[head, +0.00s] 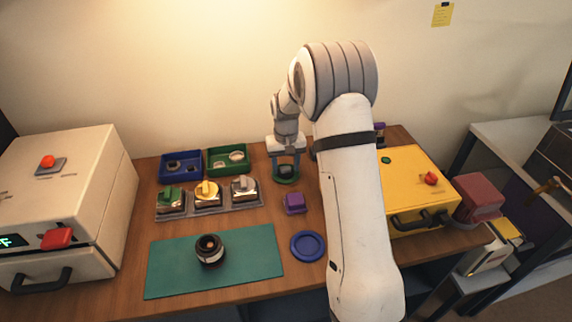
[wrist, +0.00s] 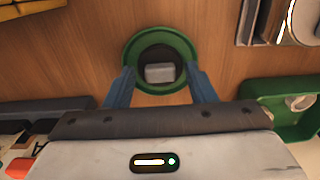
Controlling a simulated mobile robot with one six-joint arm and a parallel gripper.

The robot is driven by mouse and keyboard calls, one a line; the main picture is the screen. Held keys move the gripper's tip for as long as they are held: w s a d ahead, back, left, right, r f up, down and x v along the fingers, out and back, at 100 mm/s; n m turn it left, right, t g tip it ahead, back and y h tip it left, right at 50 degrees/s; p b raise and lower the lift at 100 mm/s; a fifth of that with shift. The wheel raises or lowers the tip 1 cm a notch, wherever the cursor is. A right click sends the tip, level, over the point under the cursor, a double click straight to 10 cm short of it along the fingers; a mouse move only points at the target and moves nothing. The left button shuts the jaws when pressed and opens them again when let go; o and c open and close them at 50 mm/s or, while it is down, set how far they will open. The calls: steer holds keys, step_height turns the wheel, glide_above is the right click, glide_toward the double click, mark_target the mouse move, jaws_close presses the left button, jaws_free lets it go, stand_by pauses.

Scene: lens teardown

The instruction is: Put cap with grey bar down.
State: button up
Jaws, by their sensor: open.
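The cap with grey bar (wrist: 159,53) is a dark round disc with a light grey block across it. It lies inside a round green dish (wrist: 130,52) in the wrist view. My gripper (wrist: 160,72) is open, with one blue finger at each side of the bar and a visible gap to it. In the head view my gripper (head: 287,163) is low over the green dish (head: 285,181) at the back of the table. The cap (head: 286,171) shows there only as a dark shape between the fingers.
A lens (head: 209,251) stands on a green mat (head: 165,280). A blue dish (head: 308,246) and a purple block (head: 294,203) are nearby. A blue bin (head: 163,178), a green bin (head: 211,170) and a tray of coloured-handled blocks (head: 188,212) are left. A yellow box (head: 405,170) is right.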

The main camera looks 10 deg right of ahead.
mark_target(286, 168)
steer(key=shift+r, duration=0.1)
step_height(286, 168, up, 12)
steer(key=s+r+t, duration=0.1)
steer(key=s+r, duration=0.2)
steer(key=s, duration=0.5)
steer(key=s+r, duration=0.4)
steer(key=s, duration=0.4)
steer(key=s+f+t, duration=0.1)
steer(key=s+f, duration=0.1)
steer(key=s, duration=1.4)
steer(key=shift+s+f+t, duration=0.3)
steer(key=shift+s, duration=0.05)
steer(key=shift+d, duration=0.1)
